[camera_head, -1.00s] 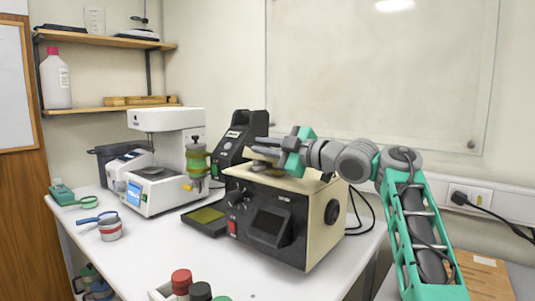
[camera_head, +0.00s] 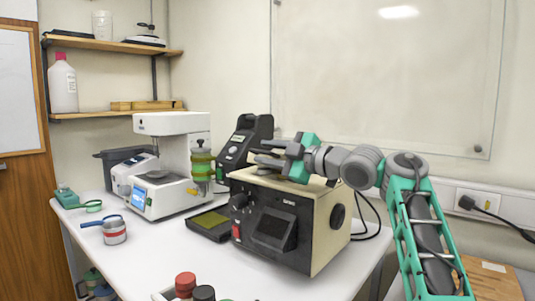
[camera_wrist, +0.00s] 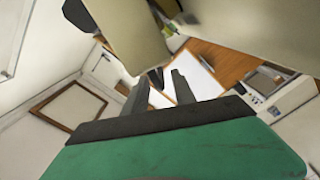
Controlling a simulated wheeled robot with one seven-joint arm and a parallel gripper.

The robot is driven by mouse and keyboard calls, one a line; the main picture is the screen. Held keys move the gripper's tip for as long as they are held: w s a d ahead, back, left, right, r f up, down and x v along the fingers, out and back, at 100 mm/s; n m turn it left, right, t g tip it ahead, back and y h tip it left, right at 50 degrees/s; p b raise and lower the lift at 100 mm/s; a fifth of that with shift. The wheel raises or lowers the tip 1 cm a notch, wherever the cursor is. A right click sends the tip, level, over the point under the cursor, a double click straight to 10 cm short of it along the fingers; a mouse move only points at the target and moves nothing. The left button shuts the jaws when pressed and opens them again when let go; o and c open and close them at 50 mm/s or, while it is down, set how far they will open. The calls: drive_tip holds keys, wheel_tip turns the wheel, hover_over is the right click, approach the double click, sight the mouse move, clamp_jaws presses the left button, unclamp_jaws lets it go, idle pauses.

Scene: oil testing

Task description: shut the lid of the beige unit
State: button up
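The beige unit (camera_head: 328,232) stands on the white table, with a black front panel and a beige top and side. My gripper (camera_head: 264,153) is just above its top, with the fingers pointing left. The two fingers are apart, with nothing seen between them. They also show apart in the wrist view (camera_wrist: 158,95). The lid cannot be made out clearly from the head; my gripper covers part of the unit's top. A beige surface (camera_wrist: 130,35) close to the fingers in the wrist view may belong to the unit.
A dark instrument (camera_head: 240,145) stands close behind the unit. A white tester (camera_head: 172,125) is to the left, with a dark tray (camera_head: 210,222) between them. Bottles with red and black caps (camera_head: 186,282) are at the front edge. The table's front middle (camera_head: 160,250) is clear.

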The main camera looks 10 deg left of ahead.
drive_tip(key=shift+d, duration=0.1)
drive_tip(key=b+v, duration=0.1)
drive_tip(key=v, duration=0.6)
drive_tip(key=shift+s+d, duration=0.2)
drive_tip(key=shift+d, duration=0.05)
drive_tip(key=shift+c, duration=0.3)
